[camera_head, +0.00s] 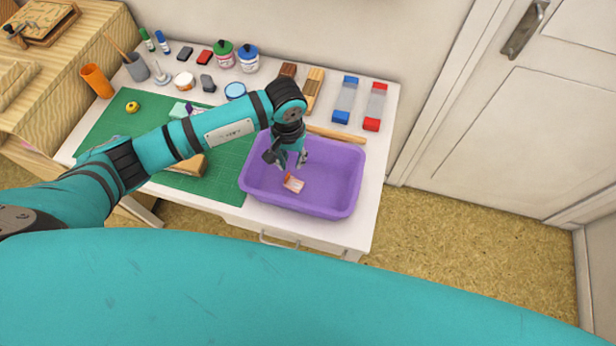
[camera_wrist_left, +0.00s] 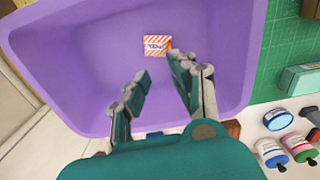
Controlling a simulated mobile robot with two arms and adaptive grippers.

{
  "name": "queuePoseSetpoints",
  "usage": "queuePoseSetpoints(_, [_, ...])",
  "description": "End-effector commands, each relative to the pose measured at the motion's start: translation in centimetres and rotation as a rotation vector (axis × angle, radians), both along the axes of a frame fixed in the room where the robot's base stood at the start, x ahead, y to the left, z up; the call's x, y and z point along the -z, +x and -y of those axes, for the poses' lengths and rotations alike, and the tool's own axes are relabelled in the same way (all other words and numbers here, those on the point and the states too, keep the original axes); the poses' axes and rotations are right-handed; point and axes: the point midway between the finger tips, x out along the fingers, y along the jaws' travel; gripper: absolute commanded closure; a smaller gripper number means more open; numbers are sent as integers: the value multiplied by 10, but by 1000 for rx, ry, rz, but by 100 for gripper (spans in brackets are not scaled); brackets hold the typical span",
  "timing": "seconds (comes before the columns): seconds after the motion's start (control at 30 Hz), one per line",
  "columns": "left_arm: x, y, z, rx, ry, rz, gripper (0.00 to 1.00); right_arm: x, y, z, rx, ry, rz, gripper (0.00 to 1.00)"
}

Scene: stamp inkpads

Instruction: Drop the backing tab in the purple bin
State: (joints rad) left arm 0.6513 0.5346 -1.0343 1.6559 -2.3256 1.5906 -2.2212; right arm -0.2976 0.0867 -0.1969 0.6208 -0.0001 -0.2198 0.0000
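The purple bin (camera_head: 340,177) stands on the white table at the right of the green mat. The backing tab (camera_head: 293,182), small and orange and white with a printed word, is inside the bin in the head view. In the left wrist view the tab (camera_wrist_left: 157,46) lies over the purple floor (camera_wrist_left: 100,60), beyond the fingertips. My left gripper (camera_head: 287,161) is over the bin, pointing down. Its fingers (camera_wrist_left: 158,72) are spread apart with nothing between them. The tab appears apart from the fingers. My right gripper is not in view.
The green cutting mat (camera_head: 225,182) lies left of the bin. Ink bottles (camera_head: 248,58), a blue-lidded round tin (camera_head: 235,91) and blue and red-ended blocks (camera_head: 374,106) stand along the back. A wooden stick (camera_head: 335,134) lies behind the bin.

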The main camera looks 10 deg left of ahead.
Motion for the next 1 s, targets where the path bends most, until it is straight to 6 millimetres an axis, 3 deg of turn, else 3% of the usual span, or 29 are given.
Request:
queuePoseSetpoints(0.37, [-5,1,0,0,-1,2,67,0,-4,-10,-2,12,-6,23])
queuePoseSetpoints(0.47, [-17,2,0,2,-1,4,67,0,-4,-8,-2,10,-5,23])
queuePoseSetpoints(0.8, [-88,1,0,1,0,5,67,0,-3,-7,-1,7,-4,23])
queuePoseSetpoints(1.0, [-114,1,0,1,0,2,67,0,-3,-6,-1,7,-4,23])
